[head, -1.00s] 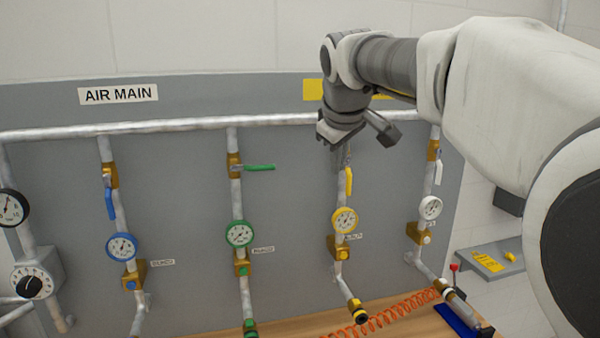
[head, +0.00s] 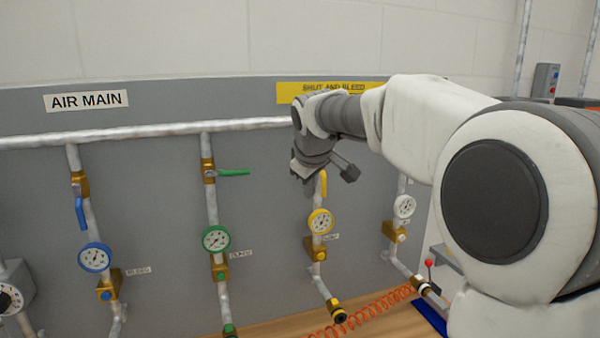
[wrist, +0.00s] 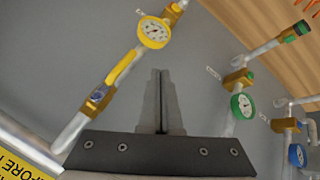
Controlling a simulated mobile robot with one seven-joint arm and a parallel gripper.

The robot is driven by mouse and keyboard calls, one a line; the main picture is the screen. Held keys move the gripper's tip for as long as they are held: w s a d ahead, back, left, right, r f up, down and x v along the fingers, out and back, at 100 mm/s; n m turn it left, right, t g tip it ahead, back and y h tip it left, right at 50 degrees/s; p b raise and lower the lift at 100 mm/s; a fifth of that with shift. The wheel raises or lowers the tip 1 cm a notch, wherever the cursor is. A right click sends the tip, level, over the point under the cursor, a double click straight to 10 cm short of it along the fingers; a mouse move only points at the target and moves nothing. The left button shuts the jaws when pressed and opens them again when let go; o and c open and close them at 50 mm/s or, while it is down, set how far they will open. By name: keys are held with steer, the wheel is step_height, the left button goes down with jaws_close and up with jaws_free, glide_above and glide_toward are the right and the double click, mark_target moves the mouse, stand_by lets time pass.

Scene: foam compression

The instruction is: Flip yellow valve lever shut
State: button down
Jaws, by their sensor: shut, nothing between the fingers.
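The yellow valve lever (head: 323,184) hangs along its pipe, above the yellow-rimmed gauge (head: 320,221). In the wrist view the lever (wrist: 122,67) lies nearly in line with the pipe, running from the brass valve body (wrist: 97,98) towards the gauge (wrist: 154,32). My gripper (head: 307,181) is just left of the lever in the head view, where its fingertips are hard to make out. In the wrist view my gripper (wrist: 160,76) has its fingers together with nothing between them, to the right of the lever and visibly apart from it. My wrist hides the valve body in the head view.
A green lever (head: 234,172) stands out sideways on its pipe. A blue lever (head: 80,213) hangs along its pipe at left. A silver header pipe (head: 150,130) crosses the grey panel. An orange coiled hose (head: 365,317) lies on the wooden bench (head: 265,324) below.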

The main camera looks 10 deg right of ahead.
mark_target(322, 193)
steer(key=shift+w+d+f+p, duration=0.15)
steer(key=shift+w+d+p, duration=0.2)
steer(key=shift+w+d, duration=0.45)
steer(key=shift+w+d+f+p, duration=0.15)
steer(key=shift+w+d+p, duration=0.2)
steer(key=shift+w+d, duration=0.4)
steer(key=shift+w+d+f+h+b, duration=0.15)
steer(key=shift+f+h+b, duration=0.1)
steer(key=shift+h+b, duration=0.65)
steer(key=d+n+t+h+b, duration=0.1)
steer(key=n+t+h+b, duration=0.1)
steer(key=b, duration=0.4)
steer(key=d+r+n+t+h+b, duration=0.1)
steer(key=d+n+h+b, duration=0.1)
steer(key=h+b, duration=0.2)
steer(key=w+d+n+t+h+b, duration=0.1)
steer(key=h+b, duration=0.3)
steer(key=b, duration=0.6)
steer(key=shift+d+r+n+t, duration=0.35)
steer(key=shift+d+n+t, duration=0.25)
steer(key=shift+t, duration=0.2)
steer(key=shift+f, duration=0.1)
